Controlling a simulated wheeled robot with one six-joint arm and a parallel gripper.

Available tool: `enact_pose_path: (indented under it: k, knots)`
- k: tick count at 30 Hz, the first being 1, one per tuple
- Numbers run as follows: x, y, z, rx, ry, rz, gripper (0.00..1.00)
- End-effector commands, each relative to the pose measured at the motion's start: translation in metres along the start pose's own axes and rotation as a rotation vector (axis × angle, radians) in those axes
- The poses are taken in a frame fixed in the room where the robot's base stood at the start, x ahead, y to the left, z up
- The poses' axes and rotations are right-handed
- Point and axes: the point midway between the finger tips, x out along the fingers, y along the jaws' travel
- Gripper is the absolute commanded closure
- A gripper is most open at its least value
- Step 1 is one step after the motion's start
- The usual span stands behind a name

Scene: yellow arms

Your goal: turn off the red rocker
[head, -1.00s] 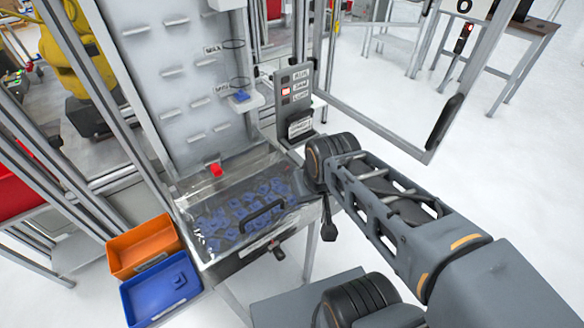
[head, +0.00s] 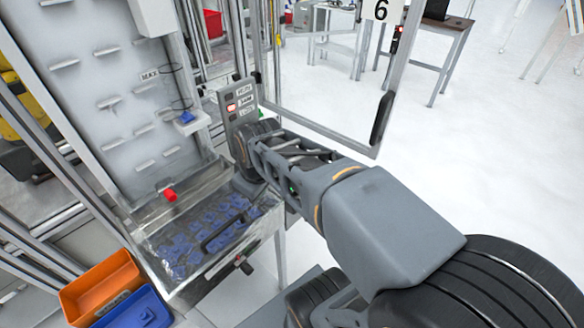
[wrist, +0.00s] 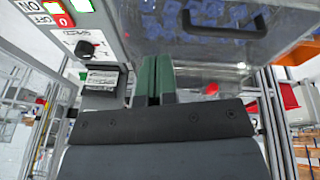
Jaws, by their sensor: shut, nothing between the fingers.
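A grey switch panel (head: 240,92) stands right of the hopper in the head view. A lit red spot, seemingly the red rocker (head: 231,108), shows beside its middle label. The wrist view shows, at top left, a lit red-and-white rocker (wrist: 58,15) with a 0 mark and a green edge, beside an upside-down ON label.
A black knob (wrist: 84,48) and a dark label plate (wrist: 102,78) lie left of the fingers. The clear hopper (head: 205,228) holds blue parts and has a black handle. A red knob (head: 170,195) sits above it. Orange (head: 100,285) and blue (head: 135,308) bins stand lower left.

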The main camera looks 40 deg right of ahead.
Motion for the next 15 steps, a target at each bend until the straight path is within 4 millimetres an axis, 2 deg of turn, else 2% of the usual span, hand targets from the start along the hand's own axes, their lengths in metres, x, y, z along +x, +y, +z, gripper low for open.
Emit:
enact_pose_path:
  k: [1,6,12,15]
  knots:
    - [-0.004,0.017,-0.006,-0.095,-0.021,-0.004,1.0]
    - [-0.009,0.072,-0.019,-0.494,-0.065,-0.039,1.0]
    - [-0.007,0.132,-0.021,-0.91,-0.081,-0.101,1.0]
    - [-0.005,0.156,-0.018,-1.073,-0.076,-0.127,1.0]
